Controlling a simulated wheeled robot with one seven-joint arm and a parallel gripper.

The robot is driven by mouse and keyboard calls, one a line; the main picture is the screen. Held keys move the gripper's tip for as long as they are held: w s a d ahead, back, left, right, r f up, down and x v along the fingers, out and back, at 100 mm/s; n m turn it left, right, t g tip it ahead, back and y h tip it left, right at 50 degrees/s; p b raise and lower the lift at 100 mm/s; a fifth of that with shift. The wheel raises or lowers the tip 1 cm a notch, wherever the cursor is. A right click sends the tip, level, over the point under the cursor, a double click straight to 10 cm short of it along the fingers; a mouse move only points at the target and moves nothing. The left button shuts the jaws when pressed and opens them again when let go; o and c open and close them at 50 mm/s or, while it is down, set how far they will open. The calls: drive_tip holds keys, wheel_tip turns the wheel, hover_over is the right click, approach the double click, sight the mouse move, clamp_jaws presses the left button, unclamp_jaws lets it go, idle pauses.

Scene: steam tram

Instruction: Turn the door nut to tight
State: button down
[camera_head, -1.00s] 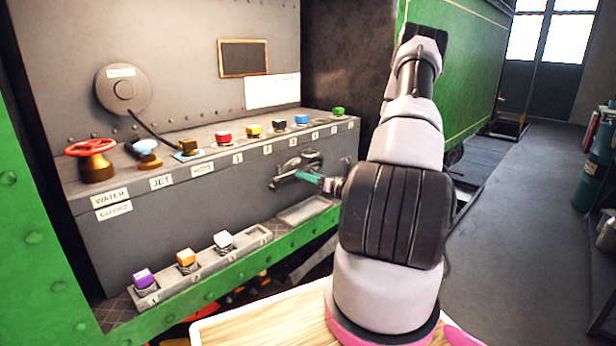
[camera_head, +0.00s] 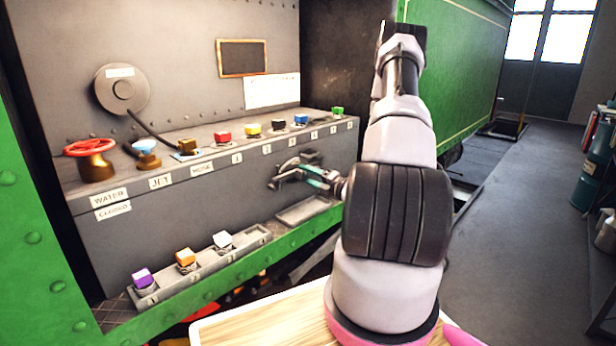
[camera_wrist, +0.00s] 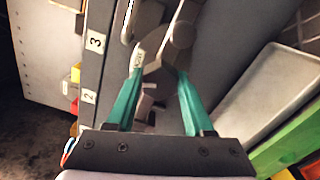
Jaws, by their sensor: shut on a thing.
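The door nut (camera_head: 289,166) is a grey metal fitting with stubby arms on the front face of the dark grey ledge, below the numbered labels. In the wrist view a grey metal piece of it (camera_wrist: 158,68) lies between my fingertips. My gripper (camera_head: 300,178) has teal fingers and comes in from the right, at the fitting. In the wrist view my gripper (camera_wrist: 161,72) is shut on a grey part of the nut. The fingertips partly hide where they touch. I cannot read a tight mark.
A shallow grey tray (camera_head: 304,212) sits just below the nut. Coloured cubes stand along the ledge top, and a lower rack (camera_head: 200,266) holds a purple, an orange and a white one. A red handwheel (camera_head: 90,148) is at the left. The floor at right is open.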

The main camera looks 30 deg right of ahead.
drive_tip(key=shift+f+m, duration=0.1)
drive_tip(key=shift+m, duration=1.5)
drive_tip(key=shift+c, duration=1.4)
unclamp_jaws()
drive_tip(key=v, duration=1.1)
